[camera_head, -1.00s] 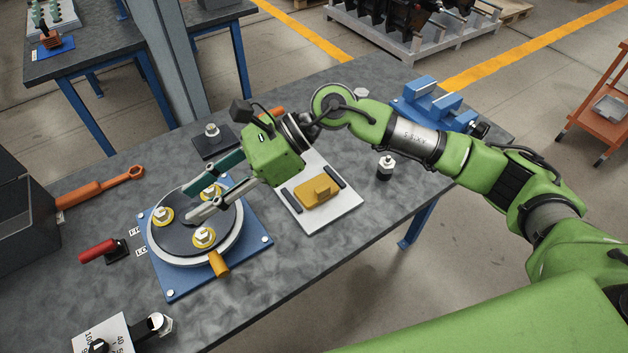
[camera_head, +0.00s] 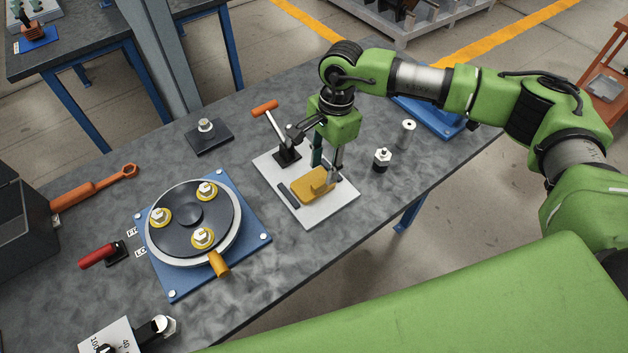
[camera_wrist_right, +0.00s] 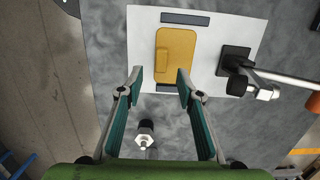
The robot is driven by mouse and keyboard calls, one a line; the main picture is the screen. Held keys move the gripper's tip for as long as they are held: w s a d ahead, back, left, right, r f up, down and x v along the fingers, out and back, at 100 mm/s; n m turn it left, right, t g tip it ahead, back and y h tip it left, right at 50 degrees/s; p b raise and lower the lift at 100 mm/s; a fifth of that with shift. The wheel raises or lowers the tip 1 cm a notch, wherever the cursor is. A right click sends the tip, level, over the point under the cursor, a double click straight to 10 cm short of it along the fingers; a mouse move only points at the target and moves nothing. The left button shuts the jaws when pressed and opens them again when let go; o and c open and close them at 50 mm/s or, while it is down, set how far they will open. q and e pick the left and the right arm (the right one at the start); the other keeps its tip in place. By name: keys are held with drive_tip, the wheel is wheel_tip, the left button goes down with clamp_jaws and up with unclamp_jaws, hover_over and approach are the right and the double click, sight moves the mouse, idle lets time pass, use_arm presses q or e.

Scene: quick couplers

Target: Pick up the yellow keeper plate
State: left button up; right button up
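The yellow keeper plate (camera_head: 308,190) lies flat on a white board (camera_head: 327,212) between two dark strips. It has a raised yellow block on top. In the right wrist view the keeper plate (camera_wrist_right: 176,50) is ahead of the fingers on the white board (camera_wrist_right: 142,30). My right gripper (camera_head: 327,163) points down above the board, by the plate's far side in the head view. In the wrist view its fingers (camera_wrist_right: 160,82) are open, with nothing between them; whether they touch the plate cannot be told. My left gripper is not in view.
A clamp with an orange handle (camera_head: 265,107) stands at the board's far left corner. A hex fitting (camera_head: 382,160) and a silver cylinder (camera_head: 405,133) stand to the right. A round fixture on a blue plate (camera_head: 176,284) is to the left.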

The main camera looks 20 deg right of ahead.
sight(319, 183)
drive_tip(key=f+p, duration=0.1)
drive_tip(key=f, duration=0.1)
drive_tip(key=a+f+p, duration=0.1)
drive_tip(key=f+p, duration=0.1)
drive_tip(key=f, duration=0.1)
drive_tip(key=shift+s, duration=0.1)
drive_tip(key=shift+f, duration=0.4)
drive_tip(key=shift+r, duration=0.1)
clamp_jaws()
